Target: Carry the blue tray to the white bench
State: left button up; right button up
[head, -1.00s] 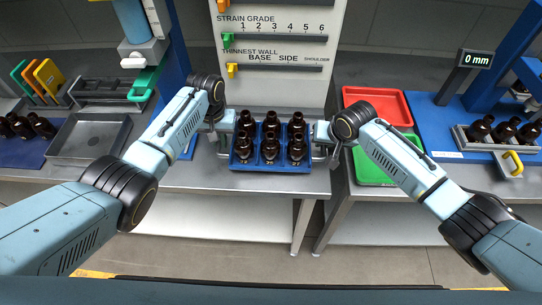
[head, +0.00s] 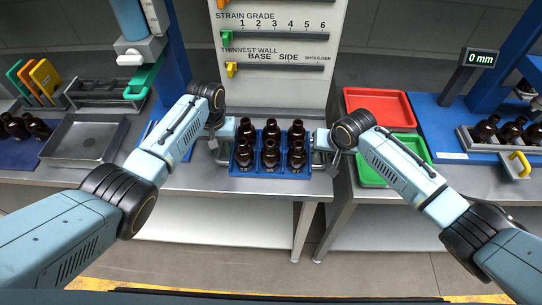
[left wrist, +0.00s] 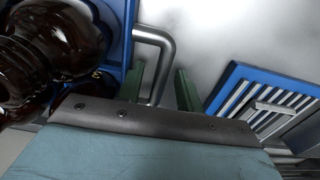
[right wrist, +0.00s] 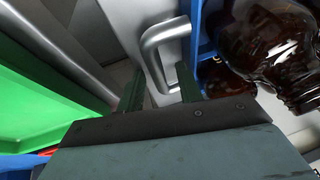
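The blue tray (head: 270,174) stands on the middle grey-topped bench (head: 215,181), in front of a strain-grade panel, and holds several amber bottles (head: 270,152). It has a metal handle at each end. My left gripper (left wrist: 160,88) is at the left handle (left wrist: 158,42); its two green fingers are apart, with the bar between them and gaps visible. My right gripper (right wrist: 160,88) is at the right handle (right wrist: 163,42), also with its fingers apart on either side of the bar. I cannot tell which bench is the white one.
A red tray (head: 376,101) and a green tray (head: 374,176) lie right of the middle bench. Further right, a gauge reading 0 mm (head: 481,58) stands by a bottle rack (head: 487,146). A grey metal tray (head: 84,139) is at left. Floor (head: 380,262) shows in front.

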pick_arm(q)
jog(key=shift+r, duration=0.1)
pick_arm(e)
jog(key=shift+s+d+r, duration=0.1)
jog(key=shift+s+r, duration=0.05)
jog(key=shift+r, duration=0.25)
pick_arm(q)
notch_tip(320, 180, up, 12)
pick_arm(e)
jog(key=v, duration=1.1)
